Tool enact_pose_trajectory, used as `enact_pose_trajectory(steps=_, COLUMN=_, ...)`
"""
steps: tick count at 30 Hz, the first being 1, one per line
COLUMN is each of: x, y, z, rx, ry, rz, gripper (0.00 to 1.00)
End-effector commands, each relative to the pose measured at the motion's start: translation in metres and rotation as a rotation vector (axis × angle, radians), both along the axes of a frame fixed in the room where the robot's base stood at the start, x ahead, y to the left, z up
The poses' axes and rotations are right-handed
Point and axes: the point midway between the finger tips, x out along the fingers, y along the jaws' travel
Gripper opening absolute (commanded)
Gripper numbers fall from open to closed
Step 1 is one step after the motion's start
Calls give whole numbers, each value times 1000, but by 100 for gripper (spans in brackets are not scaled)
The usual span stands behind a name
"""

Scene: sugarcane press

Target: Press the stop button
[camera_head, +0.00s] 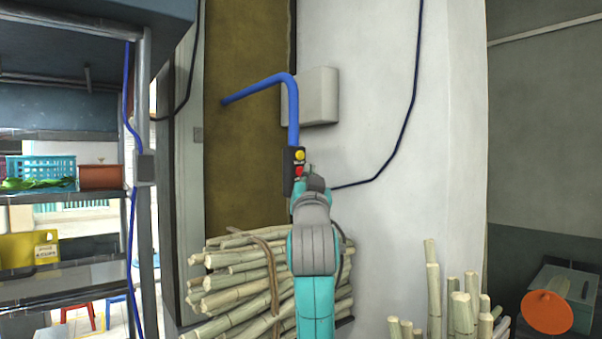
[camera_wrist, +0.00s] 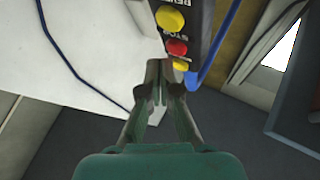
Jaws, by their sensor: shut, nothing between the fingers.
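The black control box (camera_head: 289,185) hangs at the end of a blue pipe. In the head view it has a yellow button (camera_head: 299,155) above a red button (camera_head: 299,171). The wrist view shows a large yellow button (camera_wrist: 171,19), a red button (camera_wrist: 177,47) and a smaller yellow one (camera_wrist: 180,66). White lettering lies between the buttons, too unclear to read surely. My gripper (camera_wrist: 161,66) is shut and empty, its tips just beside the red and smaller yellow buttons. I cannot tell whether it touches them. In the head view, my arm hides the box's lower part.
A blue pipe (camera_head: 293,115) bends above the box. A grey wall box (camera_head: 320,97) is behind it. A dark cable (camera_head: 412,100) hangs along the white wall. Metal shelves (camera_head: 70,285) are left.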

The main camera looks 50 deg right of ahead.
Motion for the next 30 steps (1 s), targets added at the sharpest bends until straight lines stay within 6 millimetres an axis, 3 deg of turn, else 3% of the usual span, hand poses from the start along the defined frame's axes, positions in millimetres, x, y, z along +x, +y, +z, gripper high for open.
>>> enact_pose_trajectory(steps=30, x=10, y=-2, z=0, rx=0, ry=0, rz=0, gripper=0)
